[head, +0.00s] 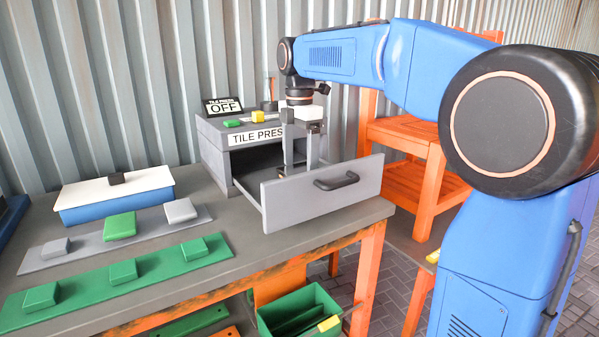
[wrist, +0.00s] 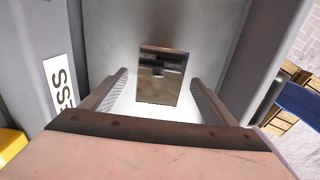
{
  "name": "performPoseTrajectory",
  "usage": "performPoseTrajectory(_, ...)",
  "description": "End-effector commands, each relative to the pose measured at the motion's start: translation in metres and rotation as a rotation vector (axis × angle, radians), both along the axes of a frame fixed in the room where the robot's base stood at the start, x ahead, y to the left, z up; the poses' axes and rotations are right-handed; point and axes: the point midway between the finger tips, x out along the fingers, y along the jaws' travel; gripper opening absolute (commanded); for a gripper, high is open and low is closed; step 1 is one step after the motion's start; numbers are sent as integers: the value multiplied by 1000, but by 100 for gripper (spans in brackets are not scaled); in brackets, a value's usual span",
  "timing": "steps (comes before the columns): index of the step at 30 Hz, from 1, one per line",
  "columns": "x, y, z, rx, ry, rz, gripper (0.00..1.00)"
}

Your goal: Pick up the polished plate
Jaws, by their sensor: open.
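The polished plate (wrist: 160,78) is a shiny, mirror-like rectangle. In the wrist view it lies on the grey drawer floor (wrist: 205,30), ahead of and between my two fingers. In the head view the drawer front hides it. My gripper (wrist: 158,88) is open, with one finger on each side of the plate in the picture; I cannot tell how far above it the tips are. In the head view my gripper (head: 298,170) points down into the pulled-out drawer (head: 310,196) of the tile press (head: 222,145).
The drawer walls stand close around my gripper. A sign (head: 223,107) on the press reads OFF, near a green and a yellow button. Left on the bench are a white-lidded blue box (head: 85,195), a grey rail and a green rail with blocks. An orange chair (head: 425,150) stands behind right.

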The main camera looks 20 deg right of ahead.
Motion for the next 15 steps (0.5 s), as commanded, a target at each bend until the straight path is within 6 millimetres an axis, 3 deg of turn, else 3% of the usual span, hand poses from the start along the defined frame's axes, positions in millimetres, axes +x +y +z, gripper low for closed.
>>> performPoseTrajectory(7, 0, 0, -1, 0, -1, 0, 78)
performPoseTrajectory(13, 0, 0, -1, 0, -1, 0, 30)
performPoseTrajectory(15, 0, 0, 0, 0, -1, 0, 29)
